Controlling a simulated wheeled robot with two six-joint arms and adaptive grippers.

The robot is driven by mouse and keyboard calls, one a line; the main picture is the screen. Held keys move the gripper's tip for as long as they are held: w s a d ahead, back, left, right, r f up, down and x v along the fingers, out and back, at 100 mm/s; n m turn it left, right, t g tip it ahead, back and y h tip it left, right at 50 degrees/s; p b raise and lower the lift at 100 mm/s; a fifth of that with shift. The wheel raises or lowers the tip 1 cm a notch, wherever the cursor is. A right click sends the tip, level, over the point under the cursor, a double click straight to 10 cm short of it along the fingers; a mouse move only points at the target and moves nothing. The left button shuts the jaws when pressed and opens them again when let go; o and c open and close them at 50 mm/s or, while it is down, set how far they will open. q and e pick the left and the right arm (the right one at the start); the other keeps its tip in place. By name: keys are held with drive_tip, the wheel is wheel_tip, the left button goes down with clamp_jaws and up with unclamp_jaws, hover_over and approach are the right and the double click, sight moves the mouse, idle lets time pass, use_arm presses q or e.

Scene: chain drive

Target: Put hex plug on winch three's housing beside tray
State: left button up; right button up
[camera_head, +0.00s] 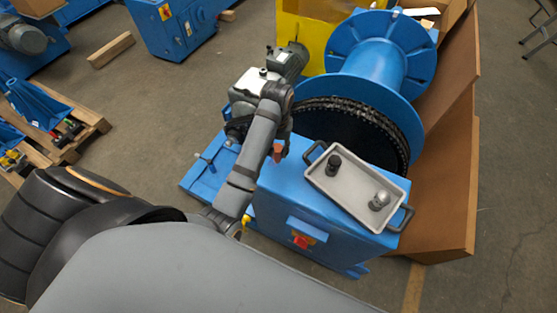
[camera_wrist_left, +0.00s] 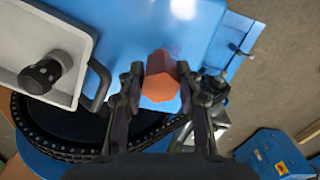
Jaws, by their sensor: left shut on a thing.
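The orange hex plug (camera_wrist_left: 160,90) sits between the two fingers of my left gripper (camera_wrist_left: 161,80) in the left wrist view, its six-sided end facing the camera. In the head view my left gripper (camera_head: 279,148) is over the far left part of the blue winch housing (camera_head: 290,205), left of the tray. A small part of the plug (camera_head: 277,152) shows there. I cannot tell whether the plug touches the housing top. The grey tray (camera_head: 335,203) lies on the housing; its rim and dark handle show close beside the gripper in the wrist view. My right gripper is not in view.
The tray holds a black knob-like part (camera_head: 333,162) and a silver one (camera_head: 379,200). A black chain ring and blue drum (camera_head: 375,60) stand behind the housing. A brown carton (camera_head: 445,190) is at right. Pallets and blue machines stand at left.

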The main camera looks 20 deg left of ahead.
sight(278, 155)
use_arm(q)
drive_tip(key=f+b, duration=0.1)
drive_tip(key=f, duration=0.1)
drive_tip(key=f+b, duration=0.2)
drive_tip(key=shift+w+f, duration=0.1)
drive_tip(key=shift+w, duration=0.3)
drive_tip(key=o, duration=1.1)
